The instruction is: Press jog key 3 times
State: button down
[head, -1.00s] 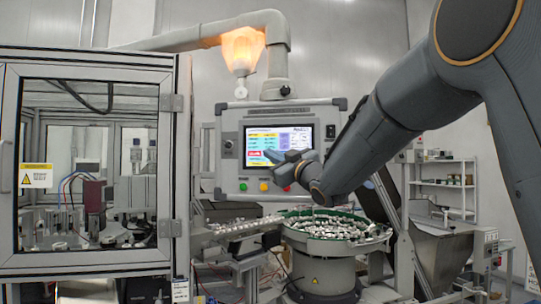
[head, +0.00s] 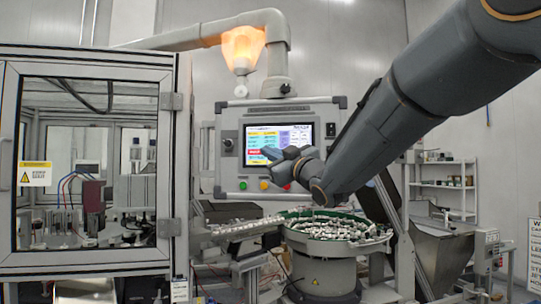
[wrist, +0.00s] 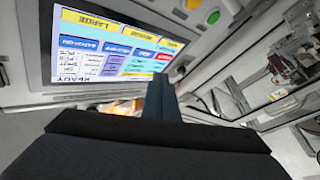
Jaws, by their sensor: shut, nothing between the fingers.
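The touchscreen (head: 290,134) is lit on the grey operator panel (head: 232,172). It also shows upside down in the wrist view (wrist: 105,22), with yellow, blue and red keys. The red key (head: 254,153) is at the screen's lower left; in the wrist view the red key (wrist: 165,57) lies just beyond the fingertips. Which key is the jog key I cannot read. My gripper (head: 267,152) is shut and empty, its tips in front of the lower left of the screen. In the wrist view the shut fingers (wrist: 161,82) point at the lower key row; contact is unclear.
Green (head: 264,185) and yellow (head: 243,186) buttons sit below the screen. A bowl feeder (head: 318,250) full of small parts stands under the panel. A glazed machine cabinet (head: 90,262) is at left, a lamp (head: 243,48) above.

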jog(key=shift+s+a, duration=0.25)
jog(key=shift+s, duration=0.95)
jog(key=shift+b, duration=0.3)
dwell(3.5)
jog(key=s+n+b, duration=0.1)
jog(key=n+b, duration=0.1)
jog(key=n, duration=0.4)
jog(key=s+n+b, duration=0.1)
jog(key=n+b, duration=0.2)
jog(key=n, duration=0.3)
jog(key=s+n+g+b, duration=0.1)
jog(key=n+b, duration=0.1)
jog(key=n, duration=0.5)
jog(key=shift+s+a+r+b, duration=0.1)
jog(key=shift+s+a+b, duration=0.2)
jog(key=shift+s+b, duration=0.1)
jog(key=shift+w, duration=0.15)
jog(key=w+d+p, duration=0.1)
jog(key=w+p, duration=0.2)
jog(key=w, duration=0.5)
jog(key=shift+w+d, duration=0.25)
jog(key=shift+d, duration=0.05)
